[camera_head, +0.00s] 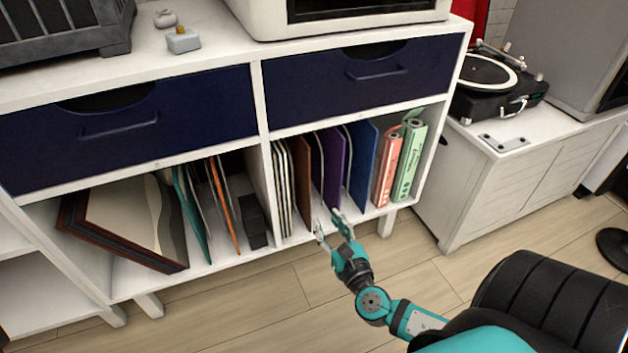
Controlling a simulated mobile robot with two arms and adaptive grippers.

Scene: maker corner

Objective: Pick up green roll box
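The green roll box (409,160) is a tall, light green box standing upright at the right end of the cabinet's lower right compartment. A pink roll box (387,170) stands just left of it. My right gripper (328,222) is in front of that compartment's lower edge, to the left of and below the green box and apart from it. Its two fingers are spread and nothing shows between them. My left gripper is not in view.
White cabinet (262,108) with two dark blue drawers. Upright folders and panels, including a purple one (334,165) and a blue one (361,163), fill the compartment left of the roll boxes. The right side wall is close to the green box. Open floor (270,305) lies in front.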

